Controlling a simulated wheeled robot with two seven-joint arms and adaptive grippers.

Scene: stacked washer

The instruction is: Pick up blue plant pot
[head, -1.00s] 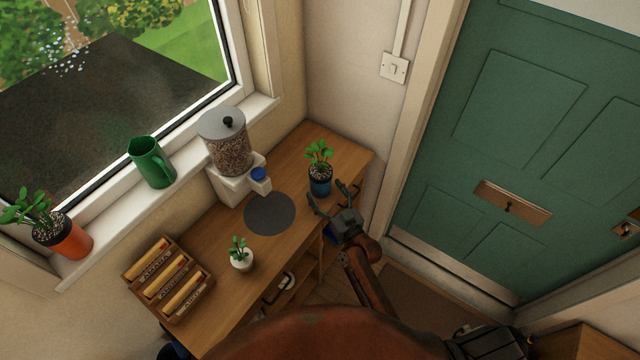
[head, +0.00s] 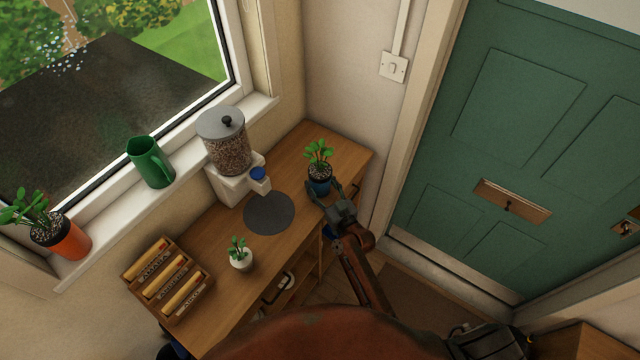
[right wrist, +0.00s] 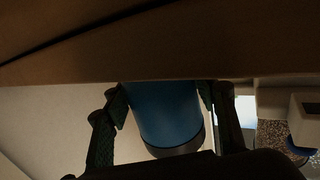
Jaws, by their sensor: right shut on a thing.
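The blue plant pot (head: 319,185) holds a green leafy plant and stands upright on the wooden desk (head: 290,168), near its right end. My right gripper (head: 323,193) reaches in from the front right with its fingers on either side of the pot. It is shut on the pot. In the right wrist view the blue pot (right wrist: 168,112) fills the space between the two fingers. Its plant is out of sight there. My left gripper is not in view.
A small white pot (head: 241,260), a dark round mat (head: 269,213) and a seed dispenser (head: 229,150) are to the left on the desk. A wooden rack (head: 166,279) stands at its near left end. A wall rises behind the pot.

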